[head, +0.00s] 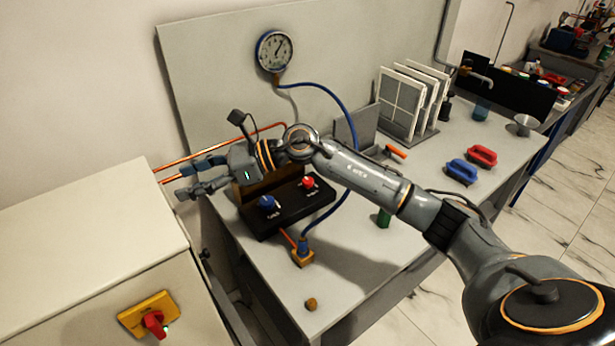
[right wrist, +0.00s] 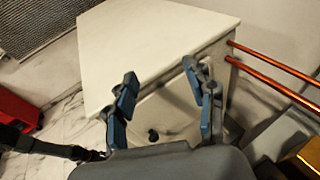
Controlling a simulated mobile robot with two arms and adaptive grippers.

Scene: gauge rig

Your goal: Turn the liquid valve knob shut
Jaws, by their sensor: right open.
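A small dark knob (head: 205,253) sits on the side of the pale cabinet, and a dark round knob also shows between the fingers in the right wrist view (right wrist: 153,135). I cannot read a label, so I cannot tell whether this is the liquid valve knob. A black box (head: 278,221) on the bench carries a blue knob (head: 267,202) and a red knob (head: 308,182); their labels are too small to read. My right gripper (head: 171,187) is open and empty, in the air near the copper pipes, left of the box. My left gripper is out of view.
Copper pipes (right wrist: 275,77) run to the pale cabinet (head: 85,235), which has a red switch (head: 154,323). A gauge (head: 274,51) hangs on the back panel, with a blue hose (head: 345,108) below it. Red and blue handled pieces lie right. The bench front is mostly clear.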

